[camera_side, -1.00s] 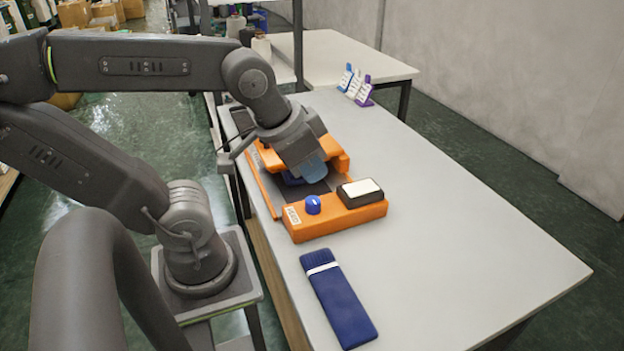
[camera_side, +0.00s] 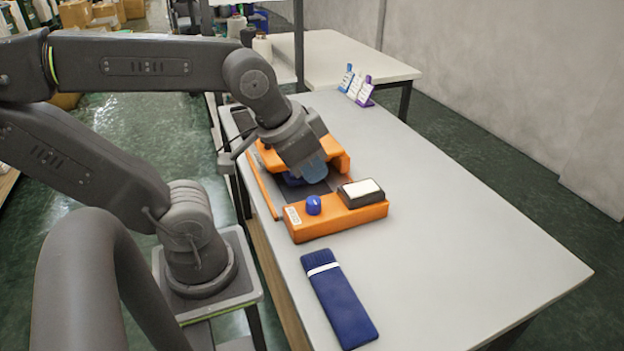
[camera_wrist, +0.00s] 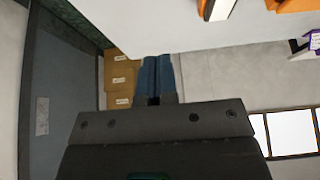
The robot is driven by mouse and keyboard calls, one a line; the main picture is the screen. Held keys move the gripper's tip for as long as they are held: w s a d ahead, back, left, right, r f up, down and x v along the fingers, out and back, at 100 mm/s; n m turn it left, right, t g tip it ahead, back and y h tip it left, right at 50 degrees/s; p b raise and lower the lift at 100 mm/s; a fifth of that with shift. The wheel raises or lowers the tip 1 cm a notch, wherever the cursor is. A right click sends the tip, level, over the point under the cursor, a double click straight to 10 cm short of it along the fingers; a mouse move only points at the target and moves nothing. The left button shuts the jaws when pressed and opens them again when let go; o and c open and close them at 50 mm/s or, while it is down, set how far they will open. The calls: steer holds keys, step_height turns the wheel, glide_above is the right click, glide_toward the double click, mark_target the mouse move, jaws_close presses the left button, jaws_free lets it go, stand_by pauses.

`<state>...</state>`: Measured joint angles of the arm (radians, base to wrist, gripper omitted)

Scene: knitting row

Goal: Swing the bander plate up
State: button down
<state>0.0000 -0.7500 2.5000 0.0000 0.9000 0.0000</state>
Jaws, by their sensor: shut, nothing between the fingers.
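The orange bander machine (camera_side: 335,222) sits on the near part of the white table in the side view. Its front block has a blue knob (camera_side: 314,204) and a dark box with a white top (camera_side: 361,191). A dark flat surface lies behind the block, with an orange part (camera_side: 339,160) at the back. I cannot tell which part is the bander plate. My gripper (camera_side: 314,170) is over the back of the machine, its blue fingers shut and empty; contact is unclear. The fingers (camera_wrist: 157,77) are side by side in the wrist view. My wrist hides part of the machine.
A folded navy cloth with a white band (camera_side: 338,297) lies in front of the machine. Small blue and purple card stands (camera_side: 356,86) are at the table's far end. The table's right side is clear. Cones of yarn (camera_side: 262,47) stand at the back.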

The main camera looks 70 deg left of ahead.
steer(key=c, duration=1.8)
jaws_free()
steer(key=shift+c, duration=0.2)
